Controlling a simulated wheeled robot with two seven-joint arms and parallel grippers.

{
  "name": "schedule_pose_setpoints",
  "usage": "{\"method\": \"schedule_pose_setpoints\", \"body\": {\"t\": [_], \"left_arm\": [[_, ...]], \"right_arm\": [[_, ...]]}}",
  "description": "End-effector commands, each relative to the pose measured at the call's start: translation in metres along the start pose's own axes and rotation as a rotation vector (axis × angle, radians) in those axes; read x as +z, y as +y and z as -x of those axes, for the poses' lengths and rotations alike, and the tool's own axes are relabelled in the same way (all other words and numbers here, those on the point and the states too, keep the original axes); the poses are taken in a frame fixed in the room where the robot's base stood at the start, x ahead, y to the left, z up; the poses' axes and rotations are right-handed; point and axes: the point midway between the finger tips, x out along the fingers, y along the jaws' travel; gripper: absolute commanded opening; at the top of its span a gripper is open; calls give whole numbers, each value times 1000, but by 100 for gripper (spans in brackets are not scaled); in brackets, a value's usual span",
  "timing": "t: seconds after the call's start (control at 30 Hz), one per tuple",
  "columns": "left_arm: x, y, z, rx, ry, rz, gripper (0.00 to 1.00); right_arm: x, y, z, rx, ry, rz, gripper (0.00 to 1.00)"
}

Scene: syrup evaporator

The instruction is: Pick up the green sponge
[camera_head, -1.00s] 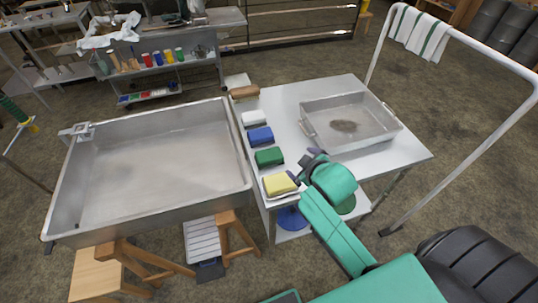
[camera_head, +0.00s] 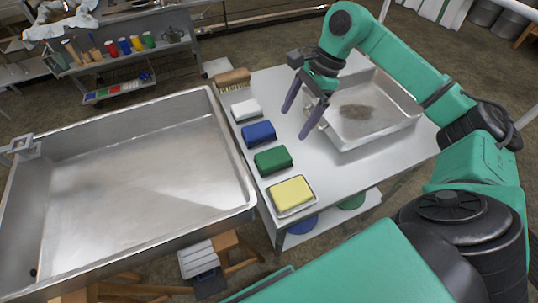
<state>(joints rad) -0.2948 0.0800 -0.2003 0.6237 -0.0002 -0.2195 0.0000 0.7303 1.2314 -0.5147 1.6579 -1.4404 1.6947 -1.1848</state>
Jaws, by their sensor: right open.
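The green sponge (camera_head: 273,160) lies on the steel side table (camera_head: 344,174), in a row between the blue sponge (camera_head: 259,133) and the yellow sponge (camera_head: 291,194). My right gripper (camera_head: 298,122) is open and empty, with its two dark fingers pointing down. It hangs above the table, up and to the right of the green sponge, and does not touch it. My left gripper is not in view.
A white sponge (camera_head: 246,110) and a wooden brush (camera_head: 233,80) continue the row toward the back. A shallow steel pan (camera_head: 378,138) stands right of the row. The large evaporator pan (camera_head: 231,146) borders the table on the left. A shelf cart (camera_head: 124,61) stands behind.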

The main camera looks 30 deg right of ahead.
Motion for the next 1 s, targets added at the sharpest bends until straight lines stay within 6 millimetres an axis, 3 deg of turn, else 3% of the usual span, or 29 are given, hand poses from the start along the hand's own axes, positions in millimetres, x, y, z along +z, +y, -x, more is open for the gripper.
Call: {"method": "schedule_pose_setpoints", "body": {"t": [0.2,0.6,0.7,0.87,0.9,1.0], "left_arm": [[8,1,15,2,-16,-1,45],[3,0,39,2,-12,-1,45],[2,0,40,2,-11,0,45],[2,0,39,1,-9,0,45],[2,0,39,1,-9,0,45],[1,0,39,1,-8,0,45]], "right_arm": [[4,2,-54,8,-6,1,100],[2,3,-122,5,-10,0,100],[2,3,-134,3,-8,1,100],[1,3,-136,1,-7,2,100],[1,3,-136,1,-7,1,96],[1,3,-136,1,-7,1,58]]}}
